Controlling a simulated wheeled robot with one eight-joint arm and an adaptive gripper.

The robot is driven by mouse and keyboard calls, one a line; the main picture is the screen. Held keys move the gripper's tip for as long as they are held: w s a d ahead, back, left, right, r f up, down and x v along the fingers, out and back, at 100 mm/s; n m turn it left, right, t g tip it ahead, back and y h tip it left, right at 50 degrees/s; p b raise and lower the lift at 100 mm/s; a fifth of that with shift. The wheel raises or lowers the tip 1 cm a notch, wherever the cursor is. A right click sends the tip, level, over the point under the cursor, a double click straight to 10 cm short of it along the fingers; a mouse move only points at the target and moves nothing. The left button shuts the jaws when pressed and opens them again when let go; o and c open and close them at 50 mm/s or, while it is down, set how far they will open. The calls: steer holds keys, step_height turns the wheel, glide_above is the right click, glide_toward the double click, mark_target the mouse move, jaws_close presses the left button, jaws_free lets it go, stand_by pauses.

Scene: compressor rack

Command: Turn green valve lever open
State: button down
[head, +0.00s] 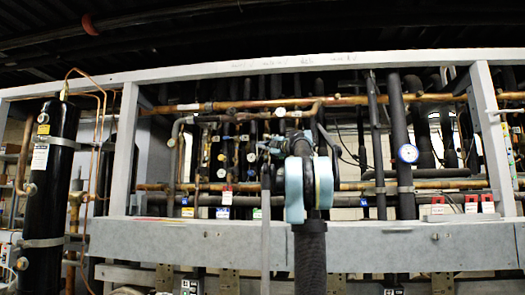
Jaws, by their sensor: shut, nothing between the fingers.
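My arm rises in the middle of the head view, with its pale blue joints in front of the rack. My gripper (272,147) is small and dark at the arm's far end, in front of the pipes. Its fingers are shut with nothing held, and contact with any pipe or valve cannot be made out. I cannot pick out a green valve lever for certain; it may be hidden behind my arm or too small to see. A small green tag (257,213) shows just left of the arm.
A grey rack frame (420,246) spans the view, with a wide lower beam and uprights. Copper pipes (225,105) run across it. A black cylinder (55,180) stands at the far left.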

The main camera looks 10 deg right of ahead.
steer(key=s+d, duration=0.2)
steer(key=s, duration=0.7)
steer(key=w+a+n+g, duration=0.1)
steer(key=w+a, duration=0.6)
steer(key=w, duration=0.1)
steer(key=d, duration=0.2)
steer(key=w+d, duration=0.1)
steer(key=d, duration=0.1)
steer(key=shift+w+d+r, duration=0.1)
steer(key=shift+w+d, duration=0.05)
steer(key=shift+d, duration=0.15)
stand_by(0.4)
